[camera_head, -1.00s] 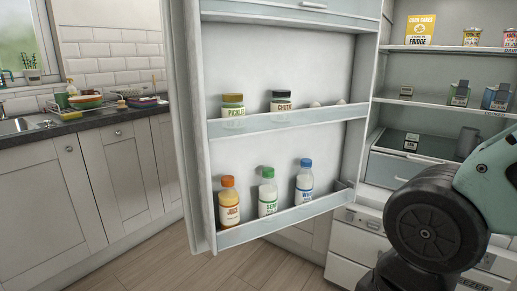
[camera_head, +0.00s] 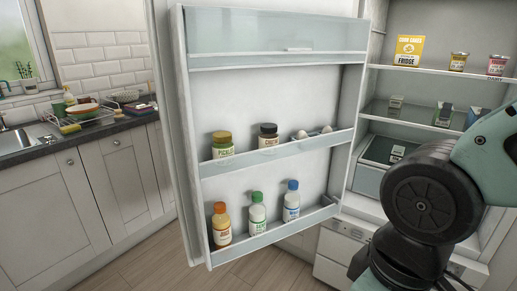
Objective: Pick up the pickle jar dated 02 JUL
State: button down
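A pickle jar (camera_head: 222,144) with a green-gold lid and a pale label stands in the upper bin of the open fridge door. Its label is too small for me to read a date. A dark-lidded jar (camera_head: 268,136) stands to its right in the same bin. My arm fills the right side of the view, in front of the fridge interior. My gripper is not in view, so I cannot see its state.
The open fridge door (camera_head: 245,100) holds eggs (camera_head: 313,132) in the upper bin. Its lower bin holds orange-capped (camera_head: 221,225), green-capped (camera_head: 257,214) and blue-capped (camera_head: 291,202) bottles. Inside, a yellow sign (camera_head: 408,50) and tubs (camera_head: 458,62) stand on the top shelf. A counter (camera_head: 75,140) is at left.

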aim_at(222, 145)
jog(key=l+u, duration=0.35)
jog(key=l, duration=1.75)
jog(key=u, duration=0.95)
